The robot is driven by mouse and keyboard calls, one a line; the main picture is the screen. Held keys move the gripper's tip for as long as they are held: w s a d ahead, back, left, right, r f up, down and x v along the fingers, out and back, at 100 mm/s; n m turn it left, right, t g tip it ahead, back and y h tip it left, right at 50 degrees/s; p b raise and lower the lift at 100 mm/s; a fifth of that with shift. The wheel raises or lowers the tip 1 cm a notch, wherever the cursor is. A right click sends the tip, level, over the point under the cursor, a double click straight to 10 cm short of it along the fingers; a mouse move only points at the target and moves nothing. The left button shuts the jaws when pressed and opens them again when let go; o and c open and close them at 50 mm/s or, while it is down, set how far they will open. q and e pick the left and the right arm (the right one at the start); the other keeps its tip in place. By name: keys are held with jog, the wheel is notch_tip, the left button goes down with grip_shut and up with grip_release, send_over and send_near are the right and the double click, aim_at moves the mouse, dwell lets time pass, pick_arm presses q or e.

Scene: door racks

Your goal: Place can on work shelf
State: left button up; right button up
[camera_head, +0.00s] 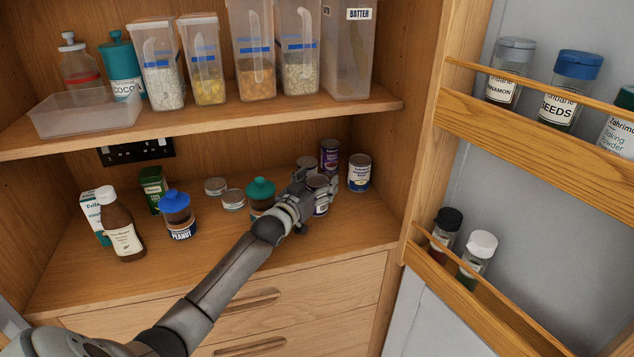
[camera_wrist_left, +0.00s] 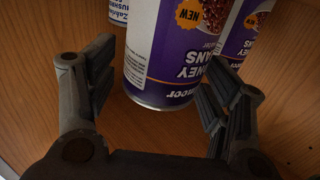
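My left gripper (camera_head: 318,192) is over the right part of the work shelf (camera_head: 210,255), with its fingers around a purple can (camera_head: 320,183) labelled kidney beans. In the left wrist view my left gripper (camera_wrist_left: 158,82) has its fingers spread on both sides of this can (camera_wrist_left: 160,55). A gap shows at the left finger; the right finger is close to the can. A second purple can (camera_head: 330,152) stands just behind and also shows in the wrist view (camera_wrist_left: 243,38). A white and blue can (camera_head: 359,172) stands to the right. My right gripper is not in view.
Beside the gripper stand a teal-lidded jar (camera_head: 261,190) and low tins (camera_head: 232,199). A peanut jar (camera_head: 178,215) and brown bottle (camera_head: 121,230) stand at left. The upper shelf (camera_head: 200,118) hangs above. The open door with racks (camera_head: 535,125) is at right. The shelf's front is clear.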

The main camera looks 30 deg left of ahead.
pick_arm(q)
jog(key=shift+r, duration=0.1)
jog(key=shift+s+d, duration=0.1)
jog(key=shift+s, duration=0.45)
jog(key=s, duration=0.3)
jog(key=s+b, duration=0.1)
jog(key=s, duration=0.5)
jog(key=shift+s+d, duration=0.35)
jog(key=shift+s, duration=0.6)
